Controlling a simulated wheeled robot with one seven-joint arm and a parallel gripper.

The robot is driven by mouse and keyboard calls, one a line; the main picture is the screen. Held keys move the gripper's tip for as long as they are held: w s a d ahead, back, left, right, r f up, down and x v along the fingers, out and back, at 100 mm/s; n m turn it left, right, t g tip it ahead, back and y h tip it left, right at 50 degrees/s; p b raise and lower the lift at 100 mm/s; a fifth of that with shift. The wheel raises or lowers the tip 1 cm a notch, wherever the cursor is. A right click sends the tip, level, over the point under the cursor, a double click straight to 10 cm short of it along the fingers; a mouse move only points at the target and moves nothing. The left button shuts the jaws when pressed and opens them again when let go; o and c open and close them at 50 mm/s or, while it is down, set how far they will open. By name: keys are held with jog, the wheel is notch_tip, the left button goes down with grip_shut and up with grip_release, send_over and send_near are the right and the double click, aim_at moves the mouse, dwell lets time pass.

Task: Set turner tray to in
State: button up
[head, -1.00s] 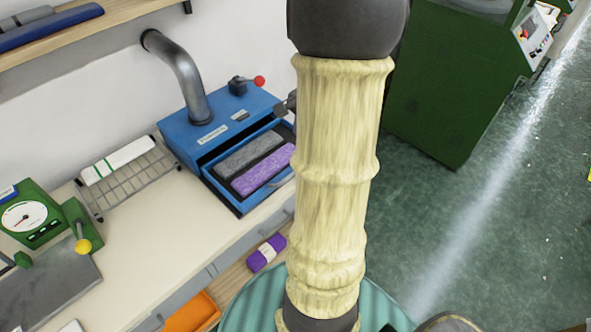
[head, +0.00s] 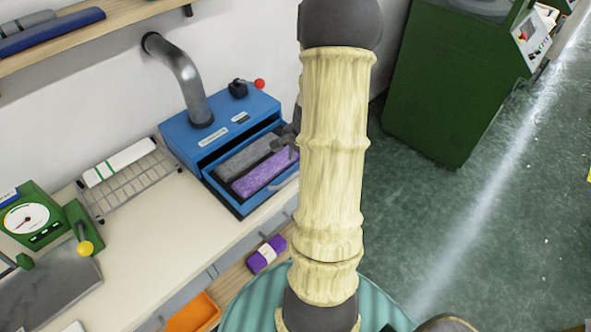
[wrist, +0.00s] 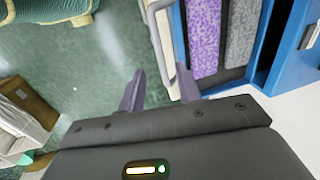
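The turner tray (head: 232,202) is a blue drawer pulled out of the front of a blue box (head: 205,128). It holds a grey knitted piece (head: 246,157) and a purple one (head: 262,176). A pale bar handle (wrist: 158,45) runs along the tray's front in the wrist view. My gripper (wrist: 160,84) is open and empty, its two purple-grey fingers by one end of that handle. That end appears in the gap between the fingers; I cannot tell whether they touch it. In the head view my gripper (head: 287,145) is partly hidden behind my arm, at the tray's right side.
Left on the bench are a wire rack (head: 130,185) and a green dial device (head: 30,218). A green machine (head: 450,85) stands at the right, with open floor before it.

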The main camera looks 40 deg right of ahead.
jog(key=f, duration=0.3)
jog(key=w+f, duration=0.1)
jog(key=f, duration=0.2)
jog(key=shift+w+f+p, duration=0.15)
jog(key=shift+f+p, duration=0.1)
jog(key=shift+p, duration=0.05)
jog(key=shift+c, duration=0.2)
grip_shut()
